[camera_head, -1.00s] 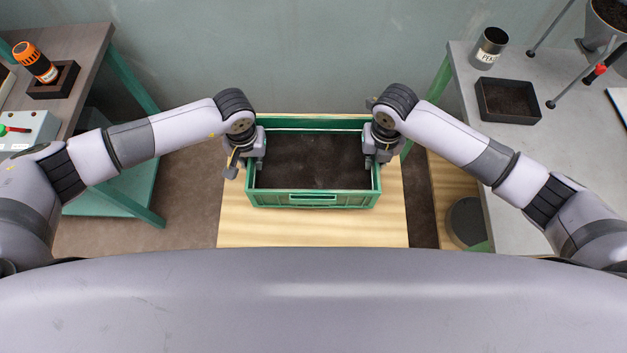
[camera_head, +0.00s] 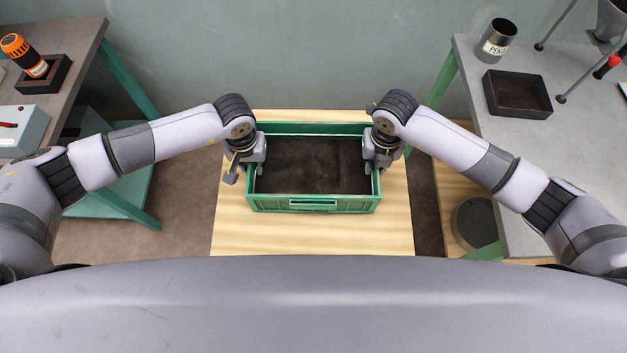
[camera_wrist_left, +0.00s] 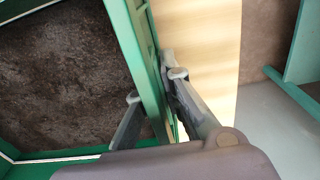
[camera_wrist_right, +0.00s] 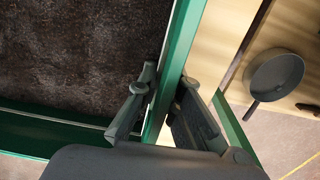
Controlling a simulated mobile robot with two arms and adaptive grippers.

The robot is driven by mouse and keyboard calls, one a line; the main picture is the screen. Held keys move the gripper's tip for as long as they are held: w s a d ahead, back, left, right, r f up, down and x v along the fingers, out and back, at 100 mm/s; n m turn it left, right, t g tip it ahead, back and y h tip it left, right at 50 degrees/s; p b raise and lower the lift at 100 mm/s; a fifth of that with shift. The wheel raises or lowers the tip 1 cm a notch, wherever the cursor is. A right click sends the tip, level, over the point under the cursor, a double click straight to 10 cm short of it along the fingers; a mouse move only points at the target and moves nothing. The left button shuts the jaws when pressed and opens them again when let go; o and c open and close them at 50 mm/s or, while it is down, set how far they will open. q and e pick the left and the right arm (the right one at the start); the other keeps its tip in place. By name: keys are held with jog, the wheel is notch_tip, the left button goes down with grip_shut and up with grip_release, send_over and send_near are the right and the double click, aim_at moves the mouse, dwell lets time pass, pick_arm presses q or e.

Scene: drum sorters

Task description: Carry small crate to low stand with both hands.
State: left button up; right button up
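The small crate (camera_head: 313,205) is green, open-topped and dark inside, in the middle of the head view. It looks level over the pale wooden top of the low stand (camera_head: 313,235); I cannot tell whether it touches it. My left gripper (camera_head: 252,168) is at the crate's left wall, with one finger inside and one outside, as the left wrist view (camera_wrist_left: 155,88) shows. My right gripper (camera_head: 376,168) straddles the right wall the same way, seen in the right wrist view (camera_wrist_right: 165,85). Both look shut on the walls. The contact spots are partly hidden by the fingers.
A grey table (camera_head: 590,150) on the right holds a metal pot (camera_head: 497,42) and a dark tray (camera_head: 517,95). A table (camera_head: 75,60) on the left holds an orange-capped bottle (camera_head: 25,55). A round dark thing (camera_head: 475,222) is low at right. A wall closes the back.

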pick_arm(q)
jog(key=o, duration=0.4)
pick_arm(e)
jog(key=o, duration=0.4)
pick_arm(q)
jog(key=shift+r, duration=0.15)
notch_tip(320, 180, up, 12)
jog(key=shift+f, duration=0.2)
jog(key=shift+r, duration=0.1)
pick_arm(e)
jog(key=shift+r, duration=0.25)
notch_tip(320, 180, up, 12)
jog(key=shift+f, duration=0.2)
